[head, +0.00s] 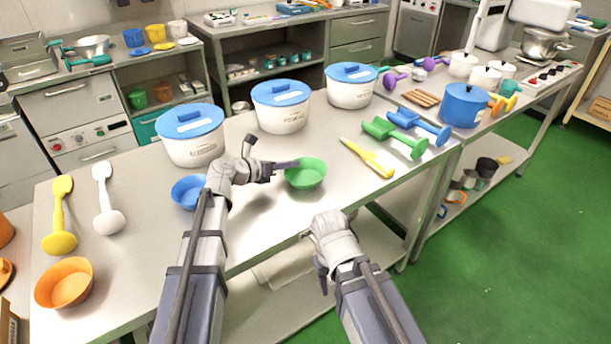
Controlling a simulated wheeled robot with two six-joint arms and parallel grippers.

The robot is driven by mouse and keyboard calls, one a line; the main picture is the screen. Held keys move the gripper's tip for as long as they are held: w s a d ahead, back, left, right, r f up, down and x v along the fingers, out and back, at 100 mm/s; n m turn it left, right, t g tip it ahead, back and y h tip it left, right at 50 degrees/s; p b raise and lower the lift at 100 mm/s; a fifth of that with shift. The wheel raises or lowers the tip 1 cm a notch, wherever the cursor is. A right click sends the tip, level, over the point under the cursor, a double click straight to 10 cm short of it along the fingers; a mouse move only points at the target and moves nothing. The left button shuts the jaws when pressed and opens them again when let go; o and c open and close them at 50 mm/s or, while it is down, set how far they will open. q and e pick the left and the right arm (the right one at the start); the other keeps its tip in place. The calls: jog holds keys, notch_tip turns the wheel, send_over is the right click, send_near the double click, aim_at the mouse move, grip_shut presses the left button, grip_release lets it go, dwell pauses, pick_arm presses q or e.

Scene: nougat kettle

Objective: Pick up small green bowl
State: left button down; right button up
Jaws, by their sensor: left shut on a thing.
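The small green bowl (306,174) is at the middle of the steel table, right of my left gripper. My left gripper (290,164) reaches in from the left and is shut on the bowl's left rim. The bowl looks roughly upright; I cannot tell whether it touches the table or is slightly above it. My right gripper (322,276) is low in front of the table edge, away from the bowl. Its fingers point down and their opening is unclear.
A blue bowl (188,192) sits behind my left forearm, and an orange bowl (65,283) at the front left. White tubs with blue lids (192,133) line the table's back. A yellow utensil (368,158) and green scoop (394,138) lie to the right.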

pick_arm(q)
notch_tip(320, 180, up, 10)
jog(key=p, duration=1)
